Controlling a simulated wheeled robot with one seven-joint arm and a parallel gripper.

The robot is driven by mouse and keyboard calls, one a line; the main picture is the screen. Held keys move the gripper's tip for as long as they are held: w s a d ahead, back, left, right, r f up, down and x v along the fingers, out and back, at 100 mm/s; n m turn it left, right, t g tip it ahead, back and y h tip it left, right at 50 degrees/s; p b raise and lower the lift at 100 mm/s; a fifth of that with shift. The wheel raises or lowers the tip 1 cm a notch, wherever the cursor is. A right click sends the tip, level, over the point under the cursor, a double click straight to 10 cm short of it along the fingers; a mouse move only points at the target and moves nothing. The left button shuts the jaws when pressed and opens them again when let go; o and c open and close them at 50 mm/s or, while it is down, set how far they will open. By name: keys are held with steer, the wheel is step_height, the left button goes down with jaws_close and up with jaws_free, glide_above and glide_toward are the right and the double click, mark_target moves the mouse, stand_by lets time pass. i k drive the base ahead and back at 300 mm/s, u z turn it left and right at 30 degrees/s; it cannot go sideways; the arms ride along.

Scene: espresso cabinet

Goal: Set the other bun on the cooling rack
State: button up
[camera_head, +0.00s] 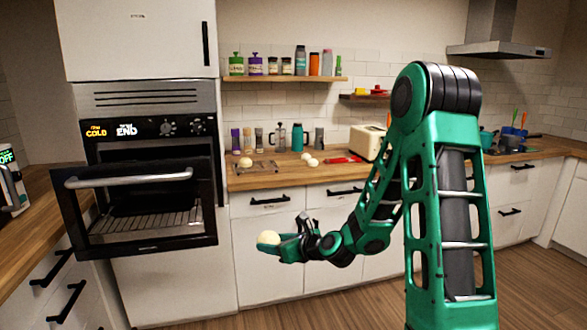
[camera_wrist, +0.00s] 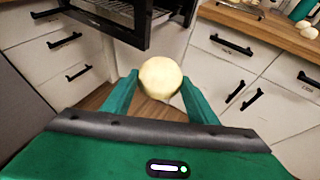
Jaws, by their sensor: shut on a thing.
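My gripper (camera_head: 287,244) is shut on a pale round bun (camera_head: 268,238), held in the air in front of the lower cabinets. In the wrist view the bun (camera_wrist: 160,77) sits between the two green fingertips. The cooling rack (camera_head: 262,167) lies on the wooden counter just right of the oven, behind and above my gripper in the picture. One bun (camera_head: 245,163) is on the rack at its left side. Two more pale round pieces (camera_head: 309,160) lie on the counter right of the rack.
The oven (camera_head: 148,130) is at the left with its door (camera_head: 140,208) hanging open, close to my gripper's left. Bottles, a French press (camera_head: 280,137) and a toaster (camera_head: 366,141) stand along the counter. A red-handled item (camera_head: 343,159) lies near the toaster.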

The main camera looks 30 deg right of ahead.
mark_target(264, 165)
steer(key=z, duration=0.4)
steer(key=i, duration=1)
